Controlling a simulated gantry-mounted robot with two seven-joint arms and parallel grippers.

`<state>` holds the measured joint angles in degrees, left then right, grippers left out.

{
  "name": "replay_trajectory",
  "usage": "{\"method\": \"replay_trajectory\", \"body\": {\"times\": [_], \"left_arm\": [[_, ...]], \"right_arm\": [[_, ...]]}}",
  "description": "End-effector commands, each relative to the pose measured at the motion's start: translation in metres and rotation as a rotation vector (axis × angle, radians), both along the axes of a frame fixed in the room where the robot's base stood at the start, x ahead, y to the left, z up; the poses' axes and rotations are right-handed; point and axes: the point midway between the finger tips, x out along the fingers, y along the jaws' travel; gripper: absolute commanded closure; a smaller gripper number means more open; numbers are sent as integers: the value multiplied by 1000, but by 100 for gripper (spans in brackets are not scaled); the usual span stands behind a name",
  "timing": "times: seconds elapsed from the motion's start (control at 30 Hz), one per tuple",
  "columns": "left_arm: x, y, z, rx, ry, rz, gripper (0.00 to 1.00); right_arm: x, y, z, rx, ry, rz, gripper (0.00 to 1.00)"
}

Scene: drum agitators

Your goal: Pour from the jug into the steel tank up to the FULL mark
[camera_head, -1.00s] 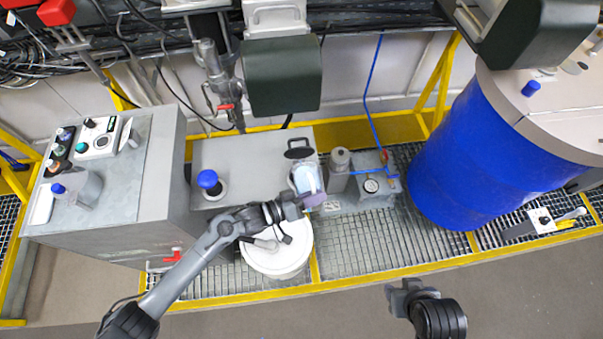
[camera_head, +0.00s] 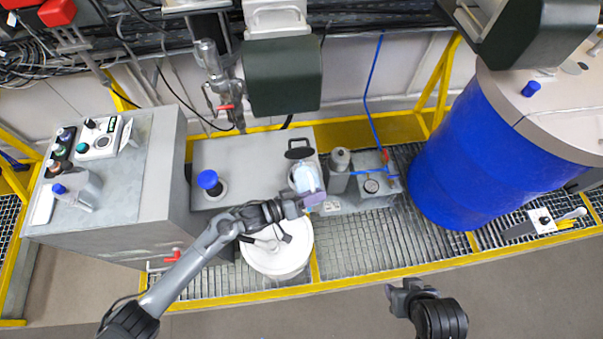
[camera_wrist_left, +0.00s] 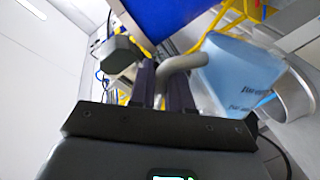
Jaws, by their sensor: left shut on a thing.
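The clear jug (camera_head: 309,178) with pale blue liquid is tilted at the steel tank's right end. My left gripper (camera_head: 308,199) is shut on its handle. In the left wrist view, the grey handle (camera_wrist_left: 181,64) lies between the dark fingers (camera_wrist_left: 162,84), and the blue jug body (camera_wrist_left: 236,76) is beside a round metal neck (camera_wrist_left: 285,97). The steel tank (camera_head: 250,150) is a grey box; a dark oval lid (camera_head: 299,150) stands open behind the jug. The FULL mark and liquid level in the tank cannot be made out. My right gripper (camera_head: 400,292) is low, away from the tank; its jaws are unclear.
A white bucket (camera_head: 277,262) stands below my left gripper. A blue-capped fitting (camera_head: 208,181) rises from the tank top. A gauge unit (camera_head: 372,186) is close at right, then a big blue drum (camera_head: 465,150). The grating (camera_head: 365,240) between them is clear.

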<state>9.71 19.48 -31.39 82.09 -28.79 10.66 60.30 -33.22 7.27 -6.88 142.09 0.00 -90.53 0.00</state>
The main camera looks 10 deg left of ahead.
Motion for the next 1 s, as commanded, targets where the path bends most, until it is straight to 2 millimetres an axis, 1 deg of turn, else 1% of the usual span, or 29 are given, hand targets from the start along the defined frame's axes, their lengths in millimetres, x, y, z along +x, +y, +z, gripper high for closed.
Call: {"method": "replay_trajectory", "body": {"times": [1.0], "left_arm": [[2,0,3,-16,28,-1,100]], "right_arm": [[0,2,2,9,0,-6,57]]}}
